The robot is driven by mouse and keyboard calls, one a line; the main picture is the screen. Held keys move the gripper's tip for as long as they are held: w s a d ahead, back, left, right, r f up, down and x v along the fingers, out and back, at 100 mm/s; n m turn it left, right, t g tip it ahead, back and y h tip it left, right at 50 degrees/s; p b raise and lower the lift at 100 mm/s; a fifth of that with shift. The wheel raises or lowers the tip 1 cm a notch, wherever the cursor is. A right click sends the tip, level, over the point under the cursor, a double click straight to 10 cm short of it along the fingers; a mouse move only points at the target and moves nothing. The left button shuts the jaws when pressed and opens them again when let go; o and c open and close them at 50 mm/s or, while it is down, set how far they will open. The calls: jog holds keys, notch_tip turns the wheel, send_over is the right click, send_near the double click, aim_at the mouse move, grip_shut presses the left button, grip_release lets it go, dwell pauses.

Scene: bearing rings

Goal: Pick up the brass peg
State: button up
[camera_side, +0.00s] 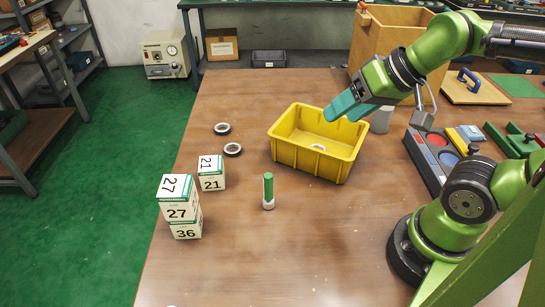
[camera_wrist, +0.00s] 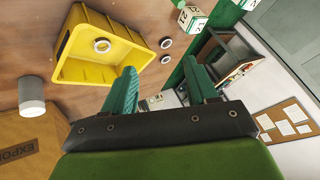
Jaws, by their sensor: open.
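No plainly brass-coloured peg shows in either view. In the side view a slim upright green peg (camera_side: 268,186) with a pale grey lower end stands on the table, in front of the yellow bin. My gripper (camera_side: 340,107) has teal fingers and is above the bin's back right side, well up and to the right of the green peg. In the wrist view my gripper (camera_wrist: 160,82) is open, with nothing between its fingers.
The yellow bin (camera_side: 283,149) holds a ring (camera_side: 317,147). Two rings (camera_side: 222,128) (camera_side: 232,150) lie left of it. Numbered boxes (camera_side: 211,173) (camera_side: 177,197) stand further left. A grey cylinder (camera_side: 381,120) and wooden crate (camera_side: 392,45) are behind. The front table is mostly clear.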

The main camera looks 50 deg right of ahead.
jog(key=w+d+f+n+g+h, duration=0.1)
jog(key=w+d+f+n, duration=0.25)
jog(key=w+d, duration=0.85)
jog(key=w+d+f+n+g+h, duration=0.15)
jog(key=w+d+f, duration=0.25)
jog(key=w+d, duration=0.85)
jog(key=shift+y, duration=0.45)
jog(key=x, duration=0.3)
jog(key=s+x, duration=0.1)
jog(key=x, duration=0.3)
jog(key=s+d+x, duration=0.1)
jog(key=x, duration=0.2)
jog(key=shift+w+f, duration=0.15)
jog(key=shift+f, duration=0.45)
jog(key=shift+s+d+x, duration=0.1)
jog(key=shift+d+x, duration=0.05)
jog(key=shift+x, duration=1.2)
jog(key=shift+s+d+x, duration=0.15)
jog(key=shift+x, duration=1.25)
jog(key=shift+c, duration=0.2)
